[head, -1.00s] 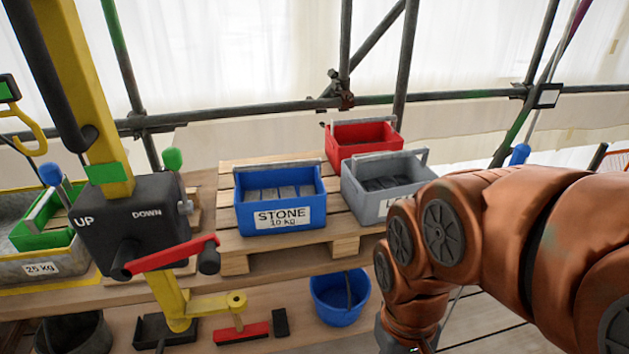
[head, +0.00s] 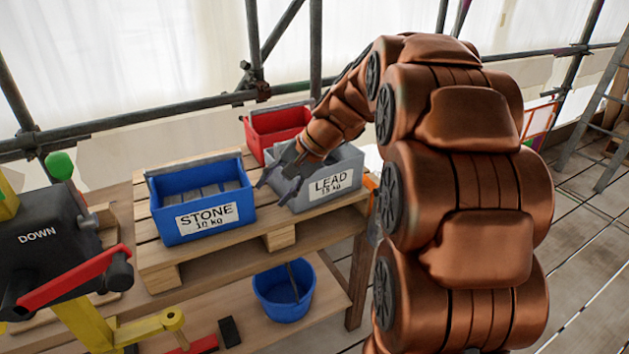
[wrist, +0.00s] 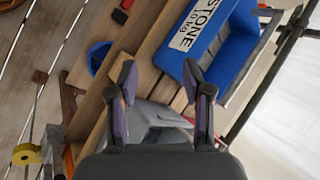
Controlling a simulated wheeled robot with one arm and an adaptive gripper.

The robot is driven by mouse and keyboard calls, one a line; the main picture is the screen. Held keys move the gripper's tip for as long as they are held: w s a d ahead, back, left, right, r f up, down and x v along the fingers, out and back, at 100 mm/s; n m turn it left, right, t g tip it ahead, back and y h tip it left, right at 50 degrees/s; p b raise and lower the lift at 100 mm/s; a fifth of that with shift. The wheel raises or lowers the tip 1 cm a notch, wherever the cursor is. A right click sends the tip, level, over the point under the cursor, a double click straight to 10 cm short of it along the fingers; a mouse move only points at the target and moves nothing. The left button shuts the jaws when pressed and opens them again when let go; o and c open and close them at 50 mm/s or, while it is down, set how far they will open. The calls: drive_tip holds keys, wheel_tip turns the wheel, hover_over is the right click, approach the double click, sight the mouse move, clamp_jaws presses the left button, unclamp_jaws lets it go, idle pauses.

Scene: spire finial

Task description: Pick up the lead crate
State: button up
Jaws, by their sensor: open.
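The lead crate (head: 337,182) is a grey box labelled "LEAD 15 kg" on the right of the wooden pallet. My arm covers its back part and handle in the head view. My gripper (head: 268,194) is open and empty, over the crate's left end, by the gap to the blue stone crate (head: 203,212). In the wrist view my gripper (wrist: 162,80) has its fingers spread, with a grey surface, likely the lead crate (wrist: 150,115), low between them. The stone crate (wrist: 205,50) lies beyond the fingertips. I cannot tell whether the fingers touch anything.
A red crate (head: 275,125) stands behind the lead crate. A blue bucket (head: 284,293) is below the pallet (head: 157,255). A black hoist box (head: 50,240) with a red lever is at the left. Scaffold poles (head: 130,121) run behind.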

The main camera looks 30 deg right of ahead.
drive_tip(key=w+d+r+m+t+b, duration=0.1)
drive_tip(key=w+d+m+t, duration=0.3)
drive_tip(key=d, duration=0.8)
drive_tip(key=w+d+r+m+t+b, duration=0.15)
drive_tip(key=w+d, duration=0.45)
drive_tip(key=d, duration=0.6)
drive_tip(key=shift+t+h, duration=0.35)
drive_tip(key=shift+h, duration=0.05)
drive_tip(key=x, duration=0.2)
drive_tip(key=p+x, duration=0.1)
drive_tip(key=x, duration=0.1)
drive_tip(key=p+x, duration=0.1)
drive_tip(key=x, duration=0.2)
drive_tip(key=shift+w+r, duration=0.15)
drive_tip(key=shift+r, duration=0.15)
drive_tip(key=shift+w+a+f, duration=0.15)
drive_tip(key=shift+w+f, duration=0.2)
drive_tip(key=shift+w, duration=0.1)
drive_tip(key=shift+c, duration=0.4)
clamp_jaws()
